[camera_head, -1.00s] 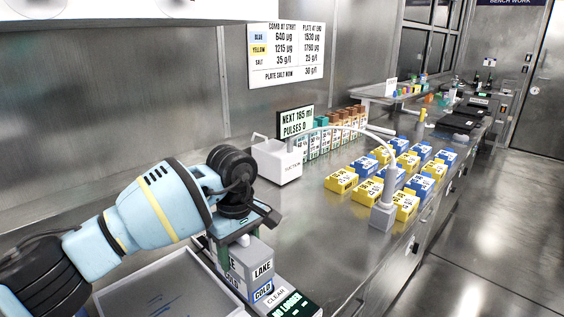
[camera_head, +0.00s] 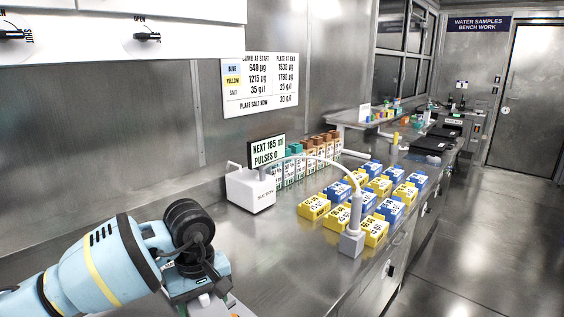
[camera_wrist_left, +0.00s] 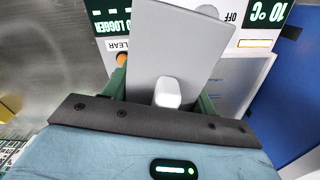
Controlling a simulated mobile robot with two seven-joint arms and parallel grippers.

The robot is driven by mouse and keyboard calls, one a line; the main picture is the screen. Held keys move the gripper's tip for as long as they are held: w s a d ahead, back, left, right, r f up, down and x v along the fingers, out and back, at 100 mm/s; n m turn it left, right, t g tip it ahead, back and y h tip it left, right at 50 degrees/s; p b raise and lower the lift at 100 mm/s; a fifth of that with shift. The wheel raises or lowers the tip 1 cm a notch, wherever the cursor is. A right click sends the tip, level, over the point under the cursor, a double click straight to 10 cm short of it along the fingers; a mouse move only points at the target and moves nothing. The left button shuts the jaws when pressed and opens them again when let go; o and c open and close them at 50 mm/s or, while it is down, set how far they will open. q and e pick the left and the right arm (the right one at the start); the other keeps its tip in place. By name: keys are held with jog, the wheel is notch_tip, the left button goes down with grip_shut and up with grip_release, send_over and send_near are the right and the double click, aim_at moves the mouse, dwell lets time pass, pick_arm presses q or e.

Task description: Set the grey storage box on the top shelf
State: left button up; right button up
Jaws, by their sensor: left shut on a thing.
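My left gripper (camera_head: 204,300) is low in the head view, at the bottom edge over the bench. In the left wrist view its green fingers (camera_wrist_left: 163,95) are shut on a grey box (camera_wrist_left: 175,45). The box has a smooth grey face and a white knob-like piece (camera_wrist_left: 167,93) close to the gripper. In the head view the box is cut off by the lower edge and hidden by my wrist. No shelf that is surely the top one shows. My right gripper is not in view.
A white suction unit (camera_head: 250,190) stands on the bench with a hose to a grey post (camera_head: 352,243). Blue and yellow blocks (camera_head: 314,207) stand beside it, bottles behind. Wall cabinets (camera_head: 100,32) hang above left. A logger (camera_wrist_left: 113,22) lies beside the box. A raised shelf (camera_head: 350,122) is farther back.

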pick_arm(q)
jog(key=s+a+r+m+p, duration=0.1)
jog(key=s+a+m+p, duration=0.1)
jog(key=s, duration=0.6)
jog(key=s+a+r+m+p, duration=0.1)
jog(key=s+a+m, duration=0.3)
jog(key=s, duration=0.4)
jog(key=shift+s+r+m+p, duration=0.25)
jog(key=shift+s+m+p, duration=0.05)
jog(key=shift+p, duration=0.3)
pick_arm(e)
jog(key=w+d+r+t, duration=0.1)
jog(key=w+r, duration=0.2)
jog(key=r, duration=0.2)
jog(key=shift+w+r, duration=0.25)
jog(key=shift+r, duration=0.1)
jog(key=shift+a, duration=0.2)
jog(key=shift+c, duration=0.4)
